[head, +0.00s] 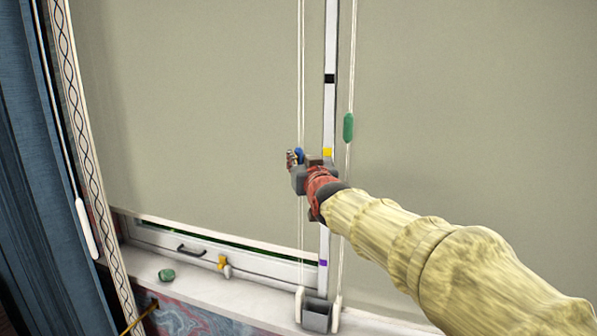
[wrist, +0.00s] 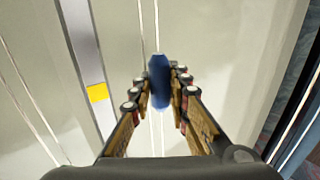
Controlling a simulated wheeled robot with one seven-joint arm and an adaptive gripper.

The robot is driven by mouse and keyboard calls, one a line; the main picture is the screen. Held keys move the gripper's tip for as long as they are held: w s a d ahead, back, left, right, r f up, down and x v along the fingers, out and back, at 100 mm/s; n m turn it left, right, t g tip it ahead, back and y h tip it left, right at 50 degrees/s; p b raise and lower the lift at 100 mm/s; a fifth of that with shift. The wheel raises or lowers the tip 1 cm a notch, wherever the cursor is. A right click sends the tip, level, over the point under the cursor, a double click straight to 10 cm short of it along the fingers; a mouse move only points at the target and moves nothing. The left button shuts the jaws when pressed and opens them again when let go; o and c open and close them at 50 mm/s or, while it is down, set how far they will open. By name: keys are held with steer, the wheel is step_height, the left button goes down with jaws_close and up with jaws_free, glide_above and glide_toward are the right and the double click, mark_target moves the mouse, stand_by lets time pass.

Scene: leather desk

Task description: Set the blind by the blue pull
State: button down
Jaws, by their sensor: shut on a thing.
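The blue pull (head: 299,154) hangs on a pair of white cords left of the white marked strip (head: 329,110). My gripper (head: 294,160) is at the pull, beside the yellow mark on the strip. In the wrist view the blue pull (wrist: 159,82) sits between the fingertips of my gripper (wrist: 160,90), which are shut on it. The grey-beige blind (head: 200,100) is lowered most of the way, its bottom edge a little above the sill at left. In the head view my gripper hides part of the pull.
A green pull (head: 348,128) hangs on separate cords right of the strip. Black and purple marks also show on the strip. A grey box (head: 316,315) stands at its foot. A green stone (head: 166,275) lies on the sill. A blue curtain (head: 30,170) hangs at left.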

steer(key=shift+r, duration=0.3)
steer(key=c, duration=1.7)
jaws_free()
steer(key=shift+f, duration=0.1)
steer(key=s, duration=0.4)
steer(key=s+d, duration=0.1)
steer(key=s, duration=0.2)
steer(key=s+d, duration=0.1)
steer(key=s, duration=0.3)
steer(key=shift+s+d, duration=0.2)
steer(key=shift+s, duration=0.15)
steer(key=shift+f, duration=0.1)
